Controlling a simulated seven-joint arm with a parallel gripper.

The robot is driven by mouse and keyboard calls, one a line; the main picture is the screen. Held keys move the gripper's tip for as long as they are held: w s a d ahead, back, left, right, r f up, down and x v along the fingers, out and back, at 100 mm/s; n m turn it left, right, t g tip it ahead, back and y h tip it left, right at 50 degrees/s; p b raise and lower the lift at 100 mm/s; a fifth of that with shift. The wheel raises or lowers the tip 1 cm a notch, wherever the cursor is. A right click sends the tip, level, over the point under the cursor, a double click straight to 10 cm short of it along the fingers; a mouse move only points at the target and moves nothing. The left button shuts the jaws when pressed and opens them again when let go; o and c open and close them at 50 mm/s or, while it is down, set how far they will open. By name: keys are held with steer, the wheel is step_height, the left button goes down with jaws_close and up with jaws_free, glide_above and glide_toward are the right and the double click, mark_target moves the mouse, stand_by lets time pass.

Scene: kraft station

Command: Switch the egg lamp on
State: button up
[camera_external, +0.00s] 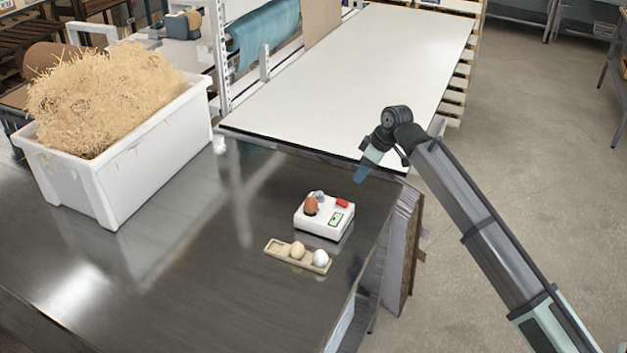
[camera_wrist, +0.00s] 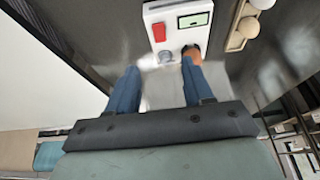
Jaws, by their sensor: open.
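The egg lamp, a small white box (camera_external: 322,226), sits on the dark metal table. In the wrist view the white box (camera_wrist: 174,38) is at the top, with the red switch (camera_wrist: 159,32) and grey knob (camera_wrist: 166,58). The brown egg (camera_wrist: 191,51) is partly hidden by a finger. My gripper (camera_external: 361,177) is open and empty, above the table beyond the box; its blue fingers (camera_wrist: 160,67) show apart. I cannot tell whether the lamp is lit.
A white crate (camera_external: 135,165) of straw stands at left. A pale tabletop (camera_external: 350,70) lies behind. The table between crate and box is clear.

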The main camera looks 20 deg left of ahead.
mark_target(343, 203)
steer(key=x, duration=1.3)
steer(key=shift+f, duration=0.3)
jaws_close()
